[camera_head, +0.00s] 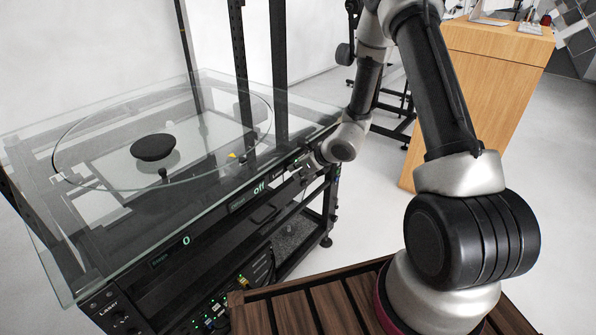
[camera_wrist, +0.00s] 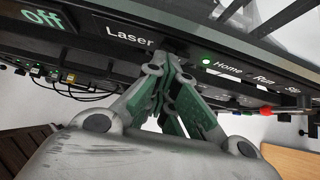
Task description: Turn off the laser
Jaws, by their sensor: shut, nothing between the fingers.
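The turntable (camera_head: 215,110) is a glass-topped rig with a round glass disc. Its front panel carries a lit green display reading "off" (camera_head: 259,188), which also shows at the top left of the wrist view (camera_wrist: 45,16). A "Laser" label (camera_wrist: 130,37) is right of that display in the wrist view. A dark knob-like part (camera_wrist: 178,47) sits right of the label, partly hidden by my fingers. My gripper (camera_wrist: 166,72) is shut and empty, with its tips close to that part; I cannot tell whether they touch. In the head view my gripper (camera_head: 302,166) is at the panel's right part.
A green light (camera_wrist: 206,62) and "Home" and "Run" labels sit right of my fingers. A black round object (camera_head: 153,147) and a small yellow piece (camera_head: 231,155) are on the glass. Cables hang below the panel.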

